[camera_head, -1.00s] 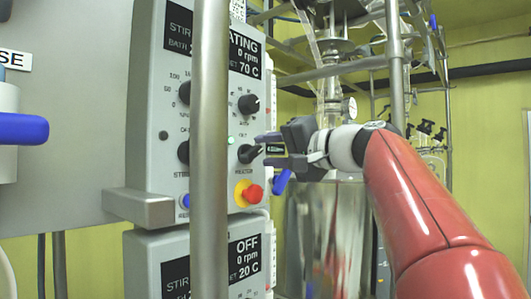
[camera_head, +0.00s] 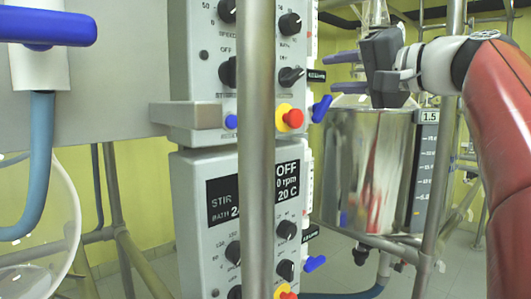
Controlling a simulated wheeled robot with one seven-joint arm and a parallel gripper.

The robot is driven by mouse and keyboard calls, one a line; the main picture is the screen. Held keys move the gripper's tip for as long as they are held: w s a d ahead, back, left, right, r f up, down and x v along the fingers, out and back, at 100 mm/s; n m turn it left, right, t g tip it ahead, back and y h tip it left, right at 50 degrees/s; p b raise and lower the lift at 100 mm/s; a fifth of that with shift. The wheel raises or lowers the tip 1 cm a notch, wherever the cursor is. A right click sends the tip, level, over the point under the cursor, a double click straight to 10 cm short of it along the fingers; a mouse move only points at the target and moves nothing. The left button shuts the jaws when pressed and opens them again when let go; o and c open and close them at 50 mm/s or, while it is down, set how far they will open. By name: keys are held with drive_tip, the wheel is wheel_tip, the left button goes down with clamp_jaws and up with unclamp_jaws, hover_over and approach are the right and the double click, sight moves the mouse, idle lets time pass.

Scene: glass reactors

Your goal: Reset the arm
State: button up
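My gripper (camera_head: 345,72) is in the upper right of the head view, at the end of my red arm. Its two dark fingers point left with a gap between them, and nothing shows in the gap. It is apart from the upper grey control box (camera_head: 203,65), to the right of that box's dark knobs. The heater knob (camera_head: 291,76) is left of the fingertips and clear of them. A shiny metal vessel (camera_head: 365,165) stands below and behind the gripper.
A vertical metal post (camera_head: 256,190) stands in front of the control boxes. The lower control box (camera_head: 222,205) shows "OFF" and 20 C. A red stop button (camera_head: 293,118) and a blue-handled valve (camera_head: 45,27) also show. Another rack post (camera_head: 450,130) is near my arm.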

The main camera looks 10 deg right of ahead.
drive_tip(key=s+a+f+g+h, duration=0.2)
drive_tip(key=f, duration=0.6)
drive_tip(key=s+a+f+g+h, duration=0.1)
drive_tip(key=s+a+f, duration=0.1)
drive_tip(key=f, duration=0.6)
drive_tip(key=s+a+f+g+h, duration=0.2)
drive_tip(key=f, duration=0.7)
drive_tip(key=s+f+n+g+h, duration=0.2)
drive_tip(key=s+f, duration=0.4)
drive_tip(key=f, duration=0.5)
drive_tip(key=s+f+n+g+h, duration=0.2)
drive_tip(key=s+f, duration=0.5)
drive_tip(key=f, duration=0.5)
drive_tip(key=shift+d+n+h, duration=0.25)
drive_tip(key=shift+n+h, duration=0.25)
drive_tip(key=shift+n, duration=0.2)
